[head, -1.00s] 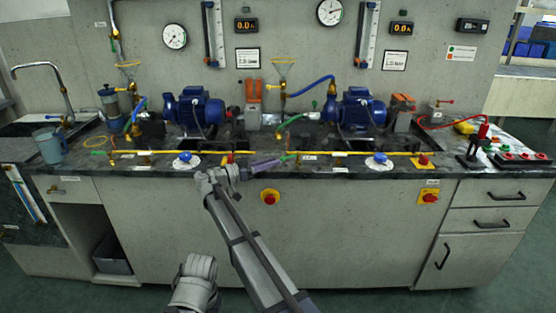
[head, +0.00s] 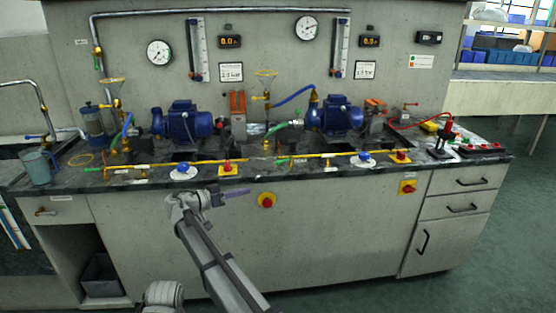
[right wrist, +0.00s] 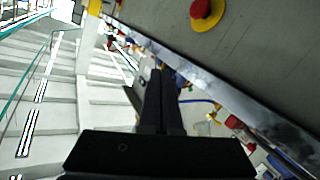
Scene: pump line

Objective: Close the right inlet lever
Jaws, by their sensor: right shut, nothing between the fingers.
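My right gripper (head: 238,192) is in front of the cabinet face, just below the counter edge, pointing right. Its black fingers are together and empty in the right wrist view (right wrist: 157,75). The brass pipe line (head: 225,161) with small levers and tags runs along the counter front, above and behind the gripper. The right inlet lever is too small to make out for certain. My gripper touches no lever that I can see. The left gripper is not in view.
Blue knobs (head: 363,160) and red-on-yellow knobs (head: 400,157) stand along the counter front. A red stop button (head: 266,201) sits on the cabinet face right of my gripper. A blue-grey jug (head: 38,167) stands at the left. Floor at the right is clear.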

